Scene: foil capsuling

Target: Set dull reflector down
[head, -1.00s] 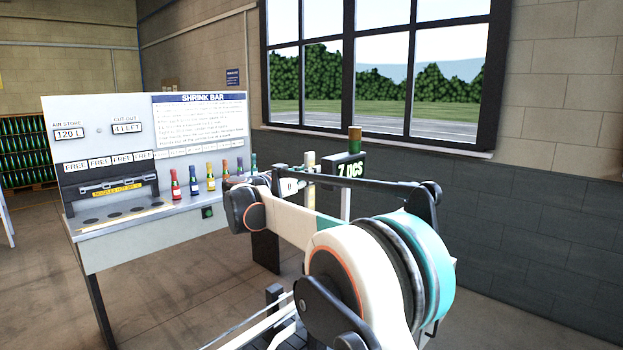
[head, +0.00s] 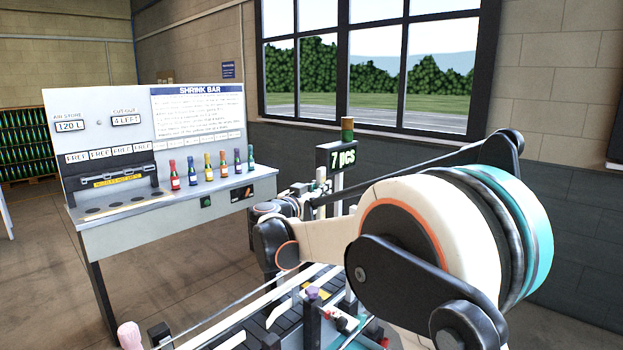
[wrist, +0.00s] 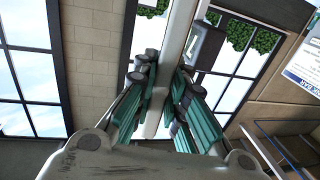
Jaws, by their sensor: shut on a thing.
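My gripper (wrist: 164,95) shows in the wrist view, its teal, dark-tipped fingers closed in from both sides. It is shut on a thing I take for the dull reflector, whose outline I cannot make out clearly. A long pale bar (wrist: 177,45) runs up between and beyond the fingers; I cannot tell whether it is the held thing or background. In the head view my arm hides the fingers and what they hold.
The shrink bar bench (head: 130,228) stands at left with several foil-topped bottles (head: 208,166) along it. A "7 pcs" display (head: 343,153) stands on a post behind my arm. A rail-and-belt machine (head: 285,318) lies in front. Open floor shows at lower left.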

